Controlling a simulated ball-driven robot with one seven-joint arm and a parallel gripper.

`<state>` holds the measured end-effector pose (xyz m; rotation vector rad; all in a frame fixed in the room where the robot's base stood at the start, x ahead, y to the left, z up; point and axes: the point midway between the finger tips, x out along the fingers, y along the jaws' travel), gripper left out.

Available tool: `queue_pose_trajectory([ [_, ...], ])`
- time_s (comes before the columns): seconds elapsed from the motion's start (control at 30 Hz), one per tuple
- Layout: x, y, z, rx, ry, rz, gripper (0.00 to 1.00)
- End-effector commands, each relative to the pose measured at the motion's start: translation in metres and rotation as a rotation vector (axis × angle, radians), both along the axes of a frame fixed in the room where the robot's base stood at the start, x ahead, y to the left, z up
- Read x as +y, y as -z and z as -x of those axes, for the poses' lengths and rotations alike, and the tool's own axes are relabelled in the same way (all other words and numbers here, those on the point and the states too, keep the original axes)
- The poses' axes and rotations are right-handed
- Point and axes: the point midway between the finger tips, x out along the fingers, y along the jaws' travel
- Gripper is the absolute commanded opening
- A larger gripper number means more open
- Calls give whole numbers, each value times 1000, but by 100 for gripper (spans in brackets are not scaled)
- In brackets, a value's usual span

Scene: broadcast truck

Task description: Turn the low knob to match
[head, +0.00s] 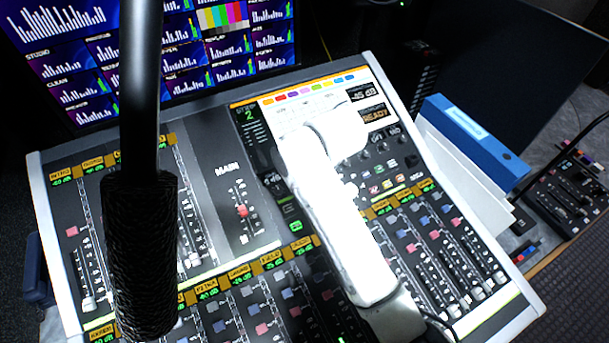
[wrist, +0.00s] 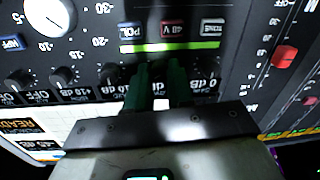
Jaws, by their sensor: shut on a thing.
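In the wrist view my gripper (wrist: 160,88) has two dark green fingers close together over a row of small black knobs on the mixing console. The fingers are shut on a knob in that row, which they largely hide; its label and pointer cannot be read. Uncovered black knobs (wrist: 62,76) stand to the left, and another (wrist: 210,82) is close on the right. In the head view my white arm reaches over the console (head: 228,190) and hides the gripped knob. The console's upper right has a dB readout (head: 367,92) and a READY display (head: 374,117).
In the wrist view a large white dial (wrist: 48,14), lit buttons (wrist: 172,29) and a red fader (wrist: 284,57) are near the fingers. A dark pole with a textured sleeve (head: 140,255) crosses the head view's left. A blue binder (head: 475,140) stands right of the console.

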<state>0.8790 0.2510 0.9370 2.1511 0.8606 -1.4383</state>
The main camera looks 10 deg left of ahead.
Motion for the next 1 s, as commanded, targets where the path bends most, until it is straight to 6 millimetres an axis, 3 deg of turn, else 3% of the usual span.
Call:
queue_pose_trajectory([
  [1.0,0,-1,0,108,458,-162,0],
])
